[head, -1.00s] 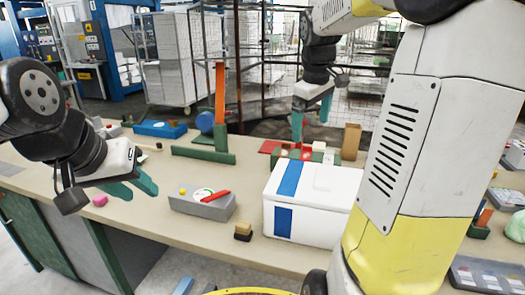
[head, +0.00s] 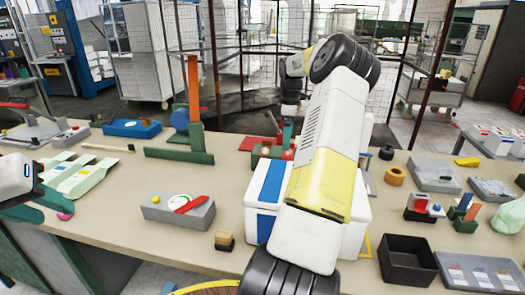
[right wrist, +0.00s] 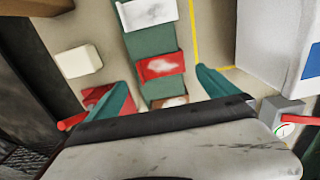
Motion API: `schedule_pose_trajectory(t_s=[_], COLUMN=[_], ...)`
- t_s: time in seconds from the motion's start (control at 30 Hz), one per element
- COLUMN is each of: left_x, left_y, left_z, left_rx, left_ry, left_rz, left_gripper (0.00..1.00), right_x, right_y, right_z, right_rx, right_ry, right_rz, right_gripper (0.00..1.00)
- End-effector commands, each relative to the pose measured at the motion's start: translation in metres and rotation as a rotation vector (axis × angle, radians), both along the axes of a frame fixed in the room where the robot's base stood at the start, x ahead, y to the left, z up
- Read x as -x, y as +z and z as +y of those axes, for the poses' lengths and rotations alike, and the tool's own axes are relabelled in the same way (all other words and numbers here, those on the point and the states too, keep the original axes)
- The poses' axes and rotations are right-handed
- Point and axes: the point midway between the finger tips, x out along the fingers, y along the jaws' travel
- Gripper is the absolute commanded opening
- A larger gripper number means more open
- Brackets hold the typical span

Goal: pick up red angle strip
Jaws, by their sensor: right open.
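A red piece with a pale worn face (right wrist: 160,66) lies across a green strip (right wrist: 150,40) in the right wrist view; I cannot tell for sure that it is the red angle strip. My right gripper (right wrist: 163,79) is open, one finger on each side of the green strip, nothing held. Another red piece (right wrist: 95,97) lies partly behind its left finger. In the head view a flat red piece (head: 255,143) shows beside my right arm, which hides much there. My left gripper (head: 40,205) is at the left edge, partly cut off, its fingers apart and empty.
A white box with a blue stripe (head: 257,205) stands under my right arm. A grey box with a red piece on top (head: 178,212), an upright orange strip on a green base (head: 194,90) and a black bin (head: 405,262) stand on the table.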

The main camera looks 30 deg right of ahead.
Motion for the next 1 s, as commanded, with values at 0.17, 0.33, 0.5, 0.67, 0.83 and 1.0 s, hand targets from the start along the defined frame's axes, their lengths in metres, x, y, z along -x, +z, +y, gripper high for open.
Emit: schedule_pose_trajectory(t_s=[0.17, 0.33, 0.5, 0.67, 0.83, 1.0], left_x=[0.000, 0.000, 0.000, 0.000, 0.000, 0.000], left_y=[0.000, 0.000, 0.000, 0.000, 0.000, 0.000], left_z=[0.000, 0.000, 0.000, 0.000, 0.000, 0.000], left_rx=[0.000, 0.000, 0.000, 0.000, 0.000, 0.000], left_ry=[0.000, 0.000, 0.000, 0.000, 0.000, 0.000], left_rz=[0.000, 0.000, 0.000, 0.000, 0.000, 0.000], left_gripper=[0.36, 0.36, 0.36, 0.36, 0.36, 0.36], right_x=[0.006, 0.005, 0.005, 0.005, 0.005, 0.005], right_y=[-0.029, -0.042, -0.042, -0.042, -0.042, -0.042], right_z=[0.000, -0.001, 0.000, 0.000, 0.000, 0.000], right_rx=[-0.003, 0.000, 0.001, 0.001, 0.001, 0.001], right_ry=[-0.001, -0.002, -0.002, -0.002, -0.002, -0.002], right_rz=[0.002, 0.000, -0.001, -0.001, -0.001, -0.001], right_gripper=[0.98, 0.98, 0.98, 0.77, 0.43, 0.37])
